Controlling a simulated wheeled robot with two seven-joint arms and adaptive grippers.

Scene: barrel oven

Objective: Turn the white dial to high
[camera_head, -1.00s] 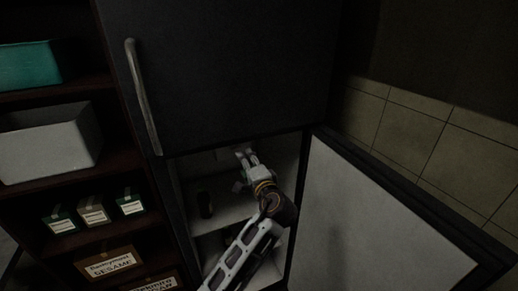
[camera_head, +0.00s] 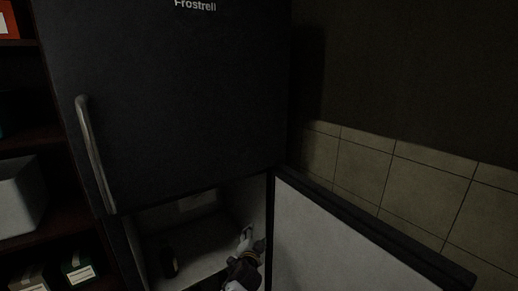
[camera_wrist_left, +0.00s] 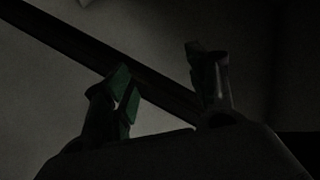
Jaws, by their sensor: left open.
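The lower compartment (camera_head: 200,248) of a dark fridge stands open, with pale walls inside. A pale box-like patch (camera_head: 198,202) shows at the top of its back wall; I cannot make out a white dial on it. My left gripper (camera_head: 250,237) is inside the compartment at its right side, below and to the right of that patch. My right gripper is not in view.
The fridge's open lower door (camera_head: 350,245) stands close on the right. A dark bottle-like object (camera_head: 169,262) stands inside at the left. The closed upper door (camera_head: 170,100) has a long handle (camera_head: 94,155). A shelf with a white bin (camera_head: 20,195) is at the left.

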